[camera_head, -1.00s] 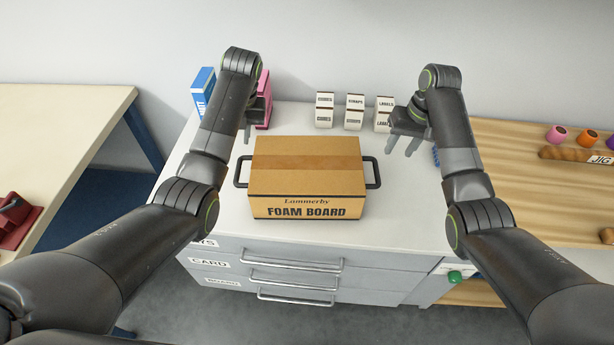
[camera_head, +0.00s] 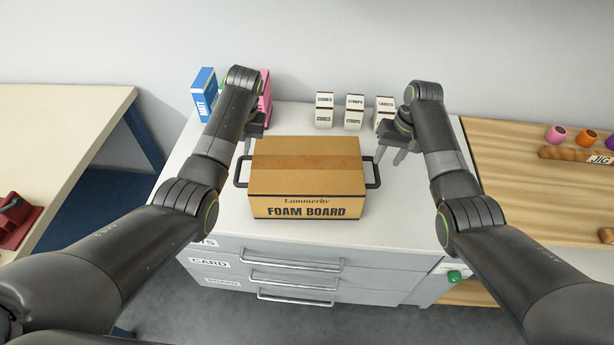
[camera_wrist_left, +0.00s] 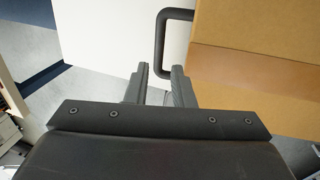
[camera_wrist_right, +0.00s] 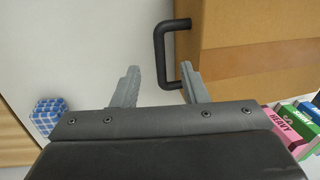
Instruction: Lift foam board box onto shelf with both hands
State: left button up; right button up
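The foam board box (camera_head: 306,180), brown cardboard with a black handle on each side, sits on the white cabinet top (camera_head: 405,215). The left handle (camera_head: 240,172) shows in the left wrist view (camera_wrist_left: 160,45), just beyond my left gripper (camera_wrist_left: 160,67). That gripper is open, empty and apart from the handle; in the head view my arm partly hides it. The right handle (camera_head: 374,172) shows in the right wrist view (camera_wrist_right: 158,55). My right gripper (camera_head: 390,155) is open and empty beside it, its fingers (camera_wrist_right: 160,67) short of or just level with the handle; I cannot tell if they touch. No shelf is recognisable.
Small white labelled boxes (camera_head: 354,112) stand behind the box. A blue box (camera_head: 204,90) and a pink one (camera_head: 265,98) stand at the back left. A wooden bench (camera_head: 520,190) with coloured rolls is right; a pale table (camera_head: 50,130) is left. Drawers (camera_head: 270,262) are below.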

aim_at(238, 169)
pick_arm(q)
jog(key=x, duration=1)
jog(key=shift+w+a+f, duration=0.1)
jog(key=shift+f, duration=0.25)
pick_arm(e)
jog(key=f, duration=0.3)
jog(key=a+f, duration=0.1)
jog(key=f, duration=0.3)
jog(key=a+f, duration=0.1)
jog(key=f, duration=0.2)
jog(key=shift+s+f, duration=0.1)
jog(key=shift+f, duration=0.2)
pick_arm(q)
jog(key=c, duration=0.5)
pick_arm(e)
jog(key=c, duration=0.5)
pick_arm(q)
grip_shut()
pick_arm(e)
grip_shut()
pick_arm(q)
jog(key=shift+r, duration=0.1)
pick_arm(e)
jog(key=shift+r, duration=0.1)
